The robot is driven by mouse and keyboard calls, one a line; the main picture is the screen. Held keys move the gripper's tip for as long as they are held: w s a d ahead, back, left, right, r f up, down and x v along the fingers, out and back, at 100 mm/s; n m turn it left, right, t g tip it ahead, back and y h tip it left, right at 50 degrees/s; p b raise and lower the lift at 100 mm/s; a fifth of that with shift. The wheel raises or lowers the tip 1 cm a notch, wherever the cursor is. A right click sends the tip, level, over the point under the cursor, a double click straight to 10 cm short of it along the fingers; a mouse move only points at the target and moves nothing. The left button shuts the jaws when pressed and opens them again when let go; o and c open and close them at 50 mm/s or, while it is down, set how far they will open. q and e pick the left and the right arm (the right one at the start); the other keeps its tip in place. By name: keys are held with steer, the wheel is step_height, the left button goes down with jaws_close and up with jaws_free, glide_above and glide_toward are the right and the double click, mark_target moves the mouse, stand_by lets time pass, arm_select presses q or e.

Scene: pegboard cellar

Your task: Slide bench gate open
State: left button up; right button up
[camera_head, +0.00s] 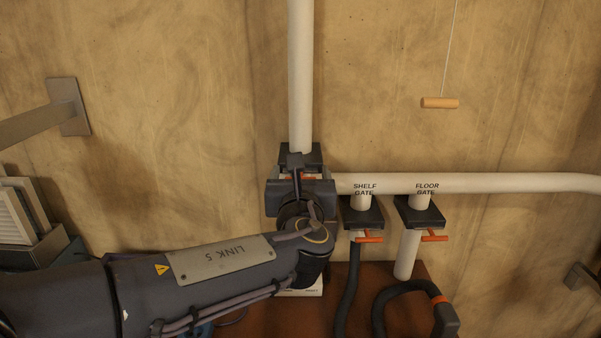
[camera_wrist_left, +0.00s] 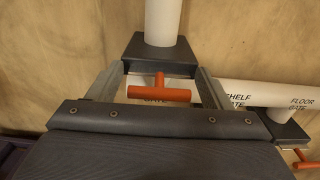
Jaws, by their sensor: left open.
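The bench gate is a dark block (camera_head: 314,151) on the white vertical pipe; the block also shows in the left wrist view (camera_wrist_left: 142,50). Its orange T-shaped handle (camera_wrist_left: 158,93) sticks out toward me, and only slivers show in the head view. The label behind the handle reads "GATE"; its first word is hidden. My left gripper (camera_head: 299,172) is at this gate. In the left wrist view my left gripper (camera_wrist_left: 160,72) is open, with one finger on each side of the handle and visible gaps between. My right gripper is not in view.
The shelf gate (camera_head: 362,216) and floor gate (camera_head: 420,214), each with an orange handle, hang close by on the right below the horizontal white pipe (camera_head: 470,183). Dark hoses (camera_head: 349,290) run below. A wooden pull (camera_head: 440,103) hangs from a cord at upper right.

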arm_select(q)
steer(key=shift+c, duration=0.2)
steer(key=c, duration=1.1)
steer(key=s+b, duration=0.1)
steer(key=s, duration=0.4)
steer(key=shift+s+f, duration=0.1)
steer(key=shift+s, duration=0.2)
steer(key=o, duration=0.9)
steer(key=shift+o, duration=1.2)
steer(key=shift+s, duration=0.15)
